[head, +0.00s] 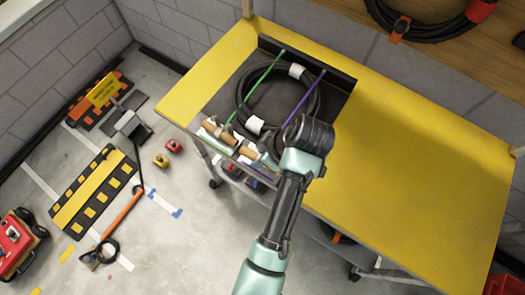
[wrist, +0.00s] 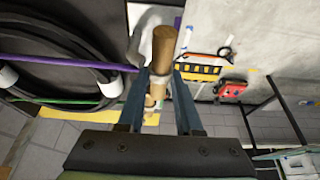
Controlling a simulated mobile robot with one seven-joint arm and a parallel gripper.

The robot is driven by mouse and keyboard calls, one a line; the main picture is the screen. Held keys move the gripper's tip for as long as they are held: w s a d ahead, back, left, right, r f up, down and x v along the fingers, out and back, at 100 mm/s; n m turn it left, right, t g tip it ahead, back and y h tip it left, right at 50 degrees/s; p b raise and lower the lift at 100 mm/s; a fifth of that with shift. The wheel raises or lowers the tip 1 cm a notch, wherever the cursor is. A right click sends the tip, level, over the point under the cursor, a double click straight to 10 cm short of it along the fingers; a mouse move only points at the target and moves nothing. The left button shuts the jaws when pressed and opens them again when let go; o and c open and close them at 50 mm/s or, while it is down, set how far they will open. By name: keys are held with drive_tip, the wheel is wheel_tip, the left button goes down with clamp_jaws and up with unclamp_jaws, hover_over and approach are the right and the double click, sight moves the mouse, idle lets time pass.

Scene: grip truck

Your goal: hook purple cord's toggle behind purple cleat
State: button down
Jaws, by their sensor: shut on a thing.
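The purple cord (head: 304,97) runs across the black cable coil toward the front edge of the cart. In the wrist view the purple cord (wrist: 75,62) comes in from the left toward my gripper (wrist: 158,88). My gripper (head: 264,156) is at the cart's front edge, shut on the purple cord's wooden toggle (wrist: 163,48). The toggle sticks out beyond the fingers. A purple patch (wrist: 178,22) shows beside the toggle, probably the purple cleat's marking. The cleat itself is mostly hidden, and I cannot tell whether the toggle touches it.
The green cord (head: 262,86) crosses the coil (head: 242,97) on the left, with another wooden toggle (head: 216,130) at its front end. The yellow cart top (head: 410,165) is clear on the right. Ramps and small items lie on the floor to the left.

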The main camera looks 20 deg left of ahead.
drive_tip(key=shift+w+d+f, duration=0.1)
drive_tip(key=shift+w+f, duration=0.05)
drive_tip(key=shift+f, duration=0.35)
drive_tip(key=shift+f, duration=0.15)
drive_tip(key=shift+f, duration=0.15)
drive_tip(key=c, duration=0.5)
unclamp_jaws()
drive_tip(key=p+v, duration=0.4)
drive_tip(key=v, duration=0.9)
drive_tip(key=shift+p, duration=0.3)
